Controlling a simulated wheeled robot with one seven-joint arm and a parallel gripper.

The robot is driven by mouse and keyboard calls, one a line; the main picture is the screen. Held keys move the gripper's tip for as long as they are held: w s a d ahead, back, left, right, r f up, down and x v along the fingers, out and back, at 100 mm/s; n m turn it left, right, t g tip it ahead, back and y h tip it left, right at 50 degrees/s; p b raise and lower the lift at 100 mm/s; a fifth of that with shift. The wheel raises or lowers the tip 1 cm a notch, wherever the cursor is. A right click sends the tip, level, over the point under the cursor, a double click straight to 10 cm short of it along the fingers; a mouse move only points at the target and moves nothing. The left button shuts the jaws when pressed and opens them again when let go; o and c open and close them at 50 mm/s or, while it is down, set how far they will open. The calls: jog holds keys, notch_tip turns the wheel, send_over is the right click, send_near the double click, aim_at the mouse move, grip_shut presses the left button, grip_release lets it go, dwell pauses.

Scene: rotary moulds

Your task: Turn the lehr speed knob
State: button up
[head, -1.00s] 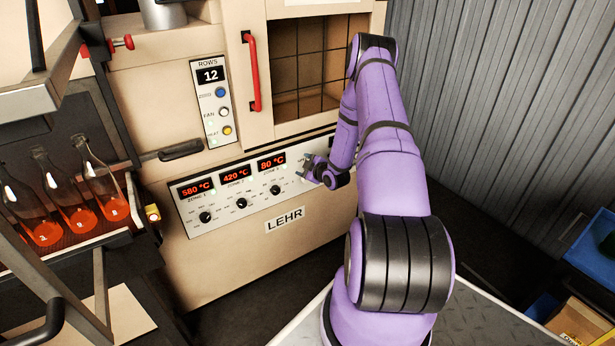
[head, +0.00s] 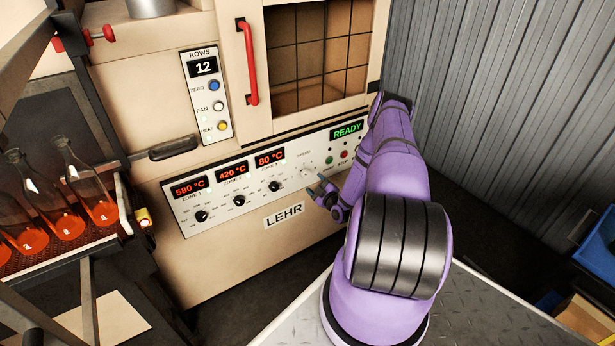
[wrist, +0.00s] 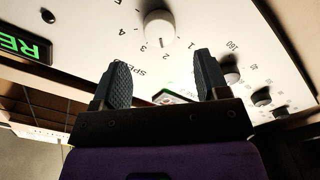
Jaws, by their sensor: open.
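The lehr speed knob (wrist: 159,28) is a white round knob on a pale panel, ringed by small numbers, with the word SPEED printed beside it. In the head view the speed knob (head: 306,172) is small and pale, right of the black zone knobs. My gripper (head: 317,184) is just below and right of it, close to the panel. In the wrist view my gripper (wrist: 161,60) is open with nothing between its two dark fingers. The knob shows beyond the fingertips, apart from them.
Three black zone knobs sit left of the speed knob, the nearest (head: 275,187) under the 80 °C display (head: 270,159). A green READY display (head: 347,131) and small buttons (head: 343,155) sit to the right. A red door handle (head: 250,62) is above. Bottles (head: 67,222) stand at left.

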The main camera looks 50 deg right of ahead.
aim_at(307, 175)
jog(key=x, duration=0.6)
jog(key=shift+w, duration=0.35)
jog(key=shift+c, duration=0.5)
jog(key=c, duration=0.8)
